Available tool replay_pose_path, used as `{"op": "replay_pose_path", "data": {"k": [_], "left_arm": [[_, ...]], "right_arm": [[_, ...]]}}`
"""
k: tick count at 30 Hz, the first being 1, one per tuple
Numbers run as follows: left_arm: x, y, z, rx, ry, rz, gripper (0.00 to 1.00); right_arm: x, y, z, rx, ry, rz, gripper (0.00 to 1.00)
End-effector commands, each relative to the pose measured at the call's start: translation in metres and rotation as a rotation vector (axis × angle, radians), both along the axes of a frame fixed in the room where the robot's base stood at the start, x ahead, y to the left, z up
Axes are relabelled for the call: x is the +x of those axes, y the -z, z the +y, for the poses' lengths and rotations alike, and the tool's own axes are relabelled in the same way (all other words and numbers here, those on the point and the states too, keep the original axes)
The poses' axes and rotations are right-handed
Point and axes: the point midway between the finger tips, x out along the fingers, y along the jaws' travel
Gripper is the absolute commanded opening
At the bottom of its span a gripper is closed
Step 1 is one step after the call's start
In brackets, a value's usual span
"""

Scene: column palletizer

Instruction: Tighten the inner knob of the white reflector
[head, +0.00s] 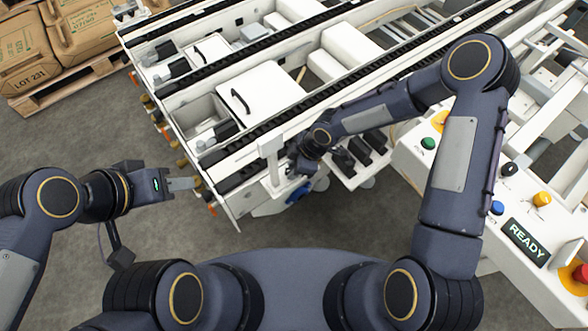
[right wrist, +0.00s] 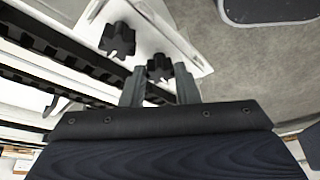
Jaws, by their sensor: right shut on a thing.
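In the right wrist view, a white plate (right wrist: 166,25) carries two black lobed knobs. One knob (right wrist: 159,68) sits between the fingertips of my right gripper (right wrist: 159,75), which is shut on it. The other knob (right wrist: 118,39) stands free, further up and left. I cannot tell which knob is the inner one. In the head view, a white upright bracket (head: 272,165) stands at the machine's near side, beside my right gripper (head: 298,170); the knobs are hidden there. My left gripper (head: 182,184) hangs apart, left of the machine; its finger gap does not show clearly.
White conveyor rails with black chain (head: 256,127) run beyond the bracket. A blue part (head: 300,192) is just below my right gripper. A control panel (head: 470,190) with buttons and a READY display (head: 527,241) stands at right. Sacks (head: 88,30) lie on a pallet at upper left.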

Motion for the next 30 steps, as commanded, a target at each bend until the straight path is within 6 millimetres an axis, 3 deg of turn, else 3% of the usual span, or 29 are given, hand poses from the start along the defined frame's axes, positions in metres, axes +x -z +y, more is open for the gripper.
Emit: {"op": "replay_pose_path", "data": {"k": [1,15,21,30], "left_arm": [[0.000,0.017,0.000,0.000,0.000,0.000,0.36],[0.000,0.106,0.000,0.000,0.000,0.000,0.36],[0.000,0.134,0.000,0.000,0.000,0.000,0.36],[0.000,0.156,0.000,0.000,0.000,0.000,0.36]], "right_arm": [[0.001,0.007,0.000,-0.001,0.037,-0.008,0.05],[-0.004,0.008,0.002,0.003,0.470,-0.009,0.05],[-0.006,0.005,0.003,0.004,0.616,-0.006,0.05],[-0.007,0.002,0.004,0.002,0.747,-0.004,0.05]]}}
